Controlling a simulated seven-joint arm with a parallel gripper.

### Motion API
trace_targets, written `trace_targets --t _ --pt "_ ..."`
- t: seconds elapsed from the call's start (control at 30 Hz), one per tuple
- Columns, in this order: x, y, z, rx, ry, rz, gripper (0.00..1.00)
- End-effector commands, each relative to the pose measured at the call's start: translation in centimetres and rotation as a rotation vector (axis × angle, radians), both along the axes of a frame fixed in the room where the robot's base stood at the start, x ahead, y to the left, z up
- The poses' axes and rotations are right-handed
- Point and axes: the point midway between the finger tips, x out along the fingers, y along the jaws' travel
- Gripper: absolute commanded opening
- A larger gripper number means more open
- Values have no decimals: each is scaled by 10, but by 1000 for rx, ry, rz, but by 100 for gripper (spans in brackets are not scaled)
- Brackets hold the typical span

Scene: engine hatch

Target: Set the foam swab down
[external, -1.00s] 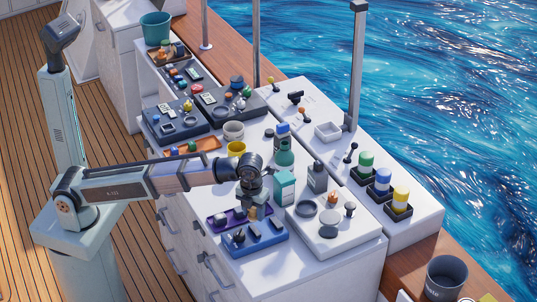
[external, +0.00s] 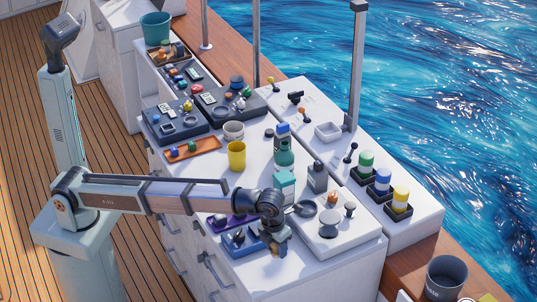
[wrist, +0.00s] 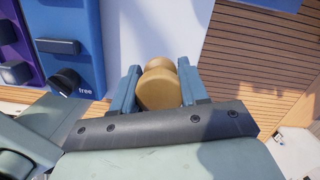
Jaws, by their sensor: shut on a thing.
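My gripper (external: 275,243) is shut on the foam swab (wrist: 158,88), a tan, rounded piece with a wider near end and a narrower part beyond. In the wrist view the swab sits between the two blue fingers of my gripper (wrist: 158,78). The external view shows my gripper beside the right end of the blue tray (external: 233,251), over the white counter (external: 310,272). Whether the swab touches the counter cannot be told.
The blue tray, marked "free" in the wrist view, and a purple tray (wrist: 12,45) lie left of my gripper. A white panel with round parts (external: 345,243) is to its right. Bare counter lies ahead; its edge and the wooden deck (wrist: 250,60) are close on the right.

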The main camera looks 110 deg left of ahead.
Motion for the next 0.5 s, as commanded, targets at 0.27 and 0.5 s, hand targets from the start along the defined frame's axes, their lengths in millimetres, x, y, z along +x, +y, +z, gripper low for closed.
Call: trace_targets --t 0.27,0.5 --pt "0 0 -34 0 1 1 14" --pt "-1 0 -58 0 2 2 14"
